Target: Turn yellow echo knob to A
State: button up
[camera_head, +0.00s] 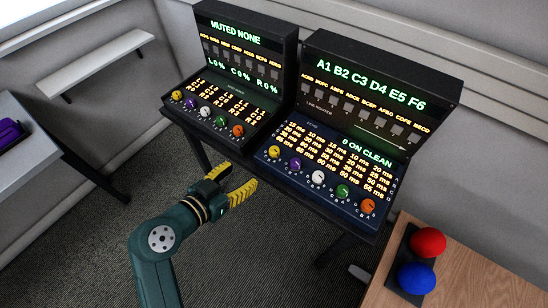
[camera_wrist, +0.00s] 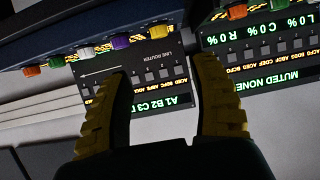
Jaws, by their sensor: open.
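The yellow knob (camera_head: 274,152) is leftmost in the knob row of the right console (camera_head: 318,190), whose panel lists ms values and reads "0 ON CLEAN". It also shows in the wrist view (camera_wrist: 161,28), upside down, beyond the gap between my fingers. I cannot read its pointer or the small letters around it. A second yellow knob (camera_head: 177,95) is on the left console (camera_head: 243,148). My gripper (camera_head: 240,179) is open and empty, with yellow fingers. It is in front of the consoles, to the lower left of the right console's yellow knob, apart from it.
The right console's row continues with purple (camera_head: 295,163), white (camera_head: 318,177), green (camera_head: 342,191) and orange (camera_head: 368,206) knobs. The upright screen (camera_head: 380,90) rises behind them. A wooden table (camera_head: 470,265) holds red (camera_head: 428,242) and blue (camera_head: 416,278) balls. Floor in front is clear.

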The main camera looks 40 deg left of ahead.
aim_at(273, 151)
jog(key=b+x, duration=0.3)
jog(key=x, duration=1.3)
jog(key=shift+d+r, duration=0.1)
jog(key=shift+c, duration=0.3)
jog(key=shift+s, duration=0.1)
grip_shut()
